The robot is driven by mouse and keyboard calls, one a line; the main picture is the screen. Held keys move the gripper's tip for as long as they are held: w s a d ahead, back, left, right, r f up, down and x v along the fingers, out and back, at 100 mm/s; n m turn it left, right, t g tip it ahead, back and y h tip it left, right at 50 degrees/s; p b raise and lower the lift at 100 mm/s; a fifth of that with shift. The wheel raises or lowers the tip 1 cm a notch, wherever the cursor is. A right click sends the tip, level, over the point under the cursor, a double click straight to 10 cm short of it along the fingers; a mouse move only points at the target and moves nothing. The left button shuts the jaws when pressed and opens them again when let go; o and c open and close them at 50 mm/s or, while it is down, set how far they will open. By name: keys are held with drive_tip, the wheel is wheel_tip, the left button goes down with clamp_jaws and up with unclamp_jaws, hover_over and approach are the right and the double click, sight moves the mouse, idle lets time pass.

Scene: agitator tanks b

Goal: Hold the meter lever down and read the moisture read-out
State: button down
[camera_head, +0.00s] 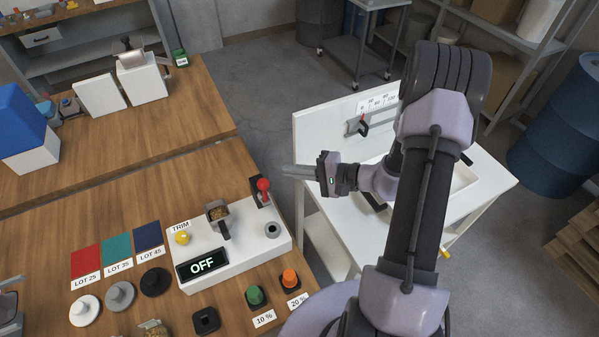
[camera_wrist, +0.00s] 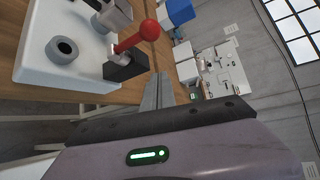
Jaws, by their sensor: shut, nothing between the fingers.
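The white moisture meter (camera_head: 236,246) stands on the wooden bench. Its lever has a red ball knob (camera_head: 263,184) and stands up from a dark block at the back right corner; the knob also shows in the wrist view (camera_wrist: 149,30). The read-out (camera_head: 202,264) says OFF. A yellow TRIM knob (camera_head: 182,238), a cup of grain (camera_head: 217,213) on a grey stand and a grey ring socket (camera_head: 272,230) are on its top. My gripper (camera_head: 285,171) is shut and empty, to the right of the red knob and apart from it.
Green (camera_head: 255,295) and orange (camera_head: 290,278) plugs stand in front of the meter by the 10 % and 20 % labels. Red, teal and blue lot cards and round weights lie left. Floor shows beyond the bench edge.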

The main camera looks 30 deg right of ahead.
sight(265, 192)
drive_tip(key=shift+w+a, duration=0.1)
drive_tip(key=shift+a, duration=2.55)
drive_tip(key=shift+f, duration=0.1)
